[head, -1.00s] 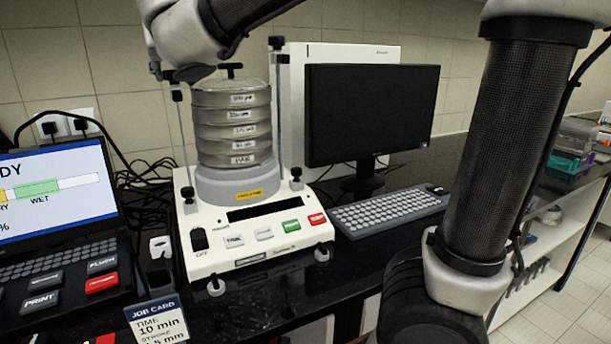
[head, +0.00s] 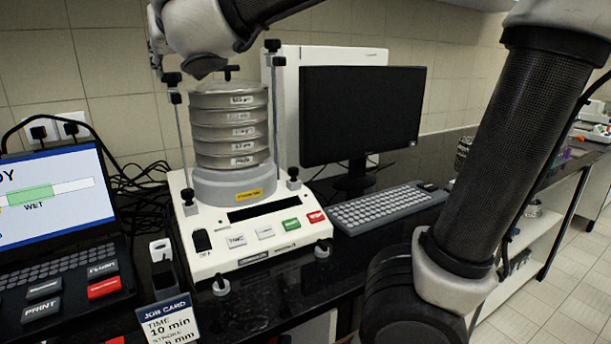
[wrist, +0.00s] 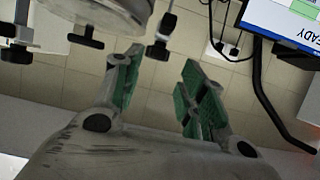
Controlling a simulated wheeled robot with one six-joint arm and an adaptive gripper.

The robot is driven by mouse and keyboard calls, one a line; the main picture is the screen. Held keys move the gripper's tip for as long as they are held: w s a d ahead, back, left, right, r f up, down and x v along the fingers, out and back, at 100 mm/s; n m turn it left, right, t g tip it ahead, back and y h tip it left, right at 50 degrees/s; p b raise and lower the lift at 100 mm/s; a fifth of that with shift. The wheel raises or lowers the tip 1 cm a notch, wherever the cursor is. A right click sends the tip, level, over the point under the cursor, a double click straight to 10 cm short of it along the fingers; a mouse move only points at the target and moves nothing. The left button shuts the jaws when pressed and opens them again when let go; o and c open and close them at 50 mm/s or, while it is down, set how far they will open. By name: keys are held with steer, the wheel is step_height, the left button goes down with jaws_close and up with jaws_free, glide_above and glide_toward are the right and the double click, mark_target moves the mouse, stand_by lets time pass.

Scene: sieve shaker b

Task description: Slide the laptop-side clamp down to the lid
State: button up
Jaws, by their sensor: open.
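The sieve shaker stands on the bench with a stack of grey sieves and a lid (head: 228,87) with a dark knob. The laptop-side clamp (head: 175,97) is a small dark block high on the left rod, just below the dark rod top (head: 172,79) and near lid height. In the wrist view, which looks roughly upside down, the clamp (wrist: 168,23) and rod top (wrist: 157,51) appear near the fingertips. My gripper (wrist: 163,60) is open, its green-padded fingers to either side of the rod top in that picture. Contact cannot be told.
The right rod (head: 277,110) carries a similar clamp near its top. The laptop (head: 55,225) lies left of the shaker. A monitor (head: 362,115) and keyboard (head: 385,208) stand right. A job card (head: 168,318) is at the front, and cables run behind.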

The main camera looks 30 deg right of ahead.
mark_target(174, 81)
steer(key=x, duration=0.9)
steer(key=shift+w+d+f, duration=0.1)
steer(key=shift+w+f, duration=0.15)
steer(key=shift+w, duration=0.1)
steer(key=r, duration=0.4)
steer(key=shift+s, duration=0.25)
steer(key=v, duration=0.8)
steer(key=s+d+f+n+g, duration=0.2)
steer(key=s+d+f+g, duration=0.3)
steer(key=s+d+f, duration=0.4)
steer(key=s+d+f+n+g, duration=0.2)
steer(key=s+d+f+g, duration=0.2)
steer(key=s+d+f, duration=0.5)
step_height(174, 81, down, 7)
steer(key=shift+d+r+n+g, duration=0.15)
steer(key=shift+d+n+g, duration=0.25)
steer(key=shift+d, duration=0.3)
